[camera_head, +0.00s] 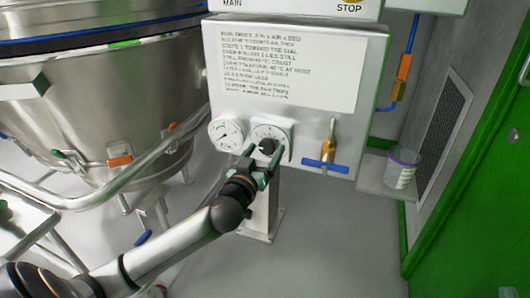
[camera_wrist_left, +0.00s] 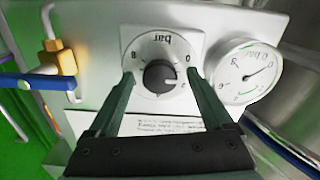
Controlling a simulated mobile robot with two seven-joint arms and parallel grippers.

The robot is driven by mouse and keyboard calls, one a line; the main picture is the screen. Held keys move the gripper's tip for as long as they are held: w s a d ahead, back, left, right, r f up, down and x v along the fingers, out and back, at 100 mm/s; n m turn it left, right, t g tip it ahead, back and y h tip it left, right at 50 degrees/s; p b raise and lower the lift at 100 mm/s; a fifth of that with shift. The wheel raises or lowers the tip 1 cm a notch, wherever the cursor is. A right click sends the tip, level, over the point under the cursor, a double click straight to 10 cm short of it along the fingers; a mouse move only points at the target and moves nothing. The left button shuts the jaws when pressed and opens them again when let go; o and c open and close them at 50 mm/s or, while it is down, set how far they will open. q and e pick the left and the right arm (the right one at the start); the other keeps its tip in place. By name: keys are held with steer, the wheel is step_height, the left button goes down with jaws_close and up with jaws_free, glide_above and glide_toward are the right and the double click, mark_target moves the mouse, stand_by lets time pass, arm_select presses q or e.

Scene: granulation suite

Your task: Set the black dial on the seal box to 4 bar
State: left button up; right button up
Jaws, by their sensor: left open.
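The black dial (camera_head: 267,146) sits on a white square plate with a printed scale, on the front of the grey seal box (camera_head: 370,70). In the left wrist view the dial (camera_wrist_left: 157,77) shows upside down, marked "bar", with its white pointer line toward the right, slightly down; the exact value is too small to read. My left gripper (camera_head: 263,165) is open at the dial. In the left wrist view its fingers (camera_wrist_left: 160,88) stand either side of the knob with visible gaps; I cannot tell how deep they reach. My right gripper is not in view.
A round gauge (camera_head: 226,134) is left of the dial; it shows in the wrist view too (camera_wrist_left: 243,73). A blue-handled brass valve (camera_head: 326,164) is to the right. A steel vessel (camera_head: 100,95) and pipe rail fill the left. A plastic tub (camera_head: 402,168) stands right.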

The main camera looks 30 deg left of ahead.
arm_select(q)
steer(key=shift+w, duration=0.35)
jaws_close()
stand_by(0.6)
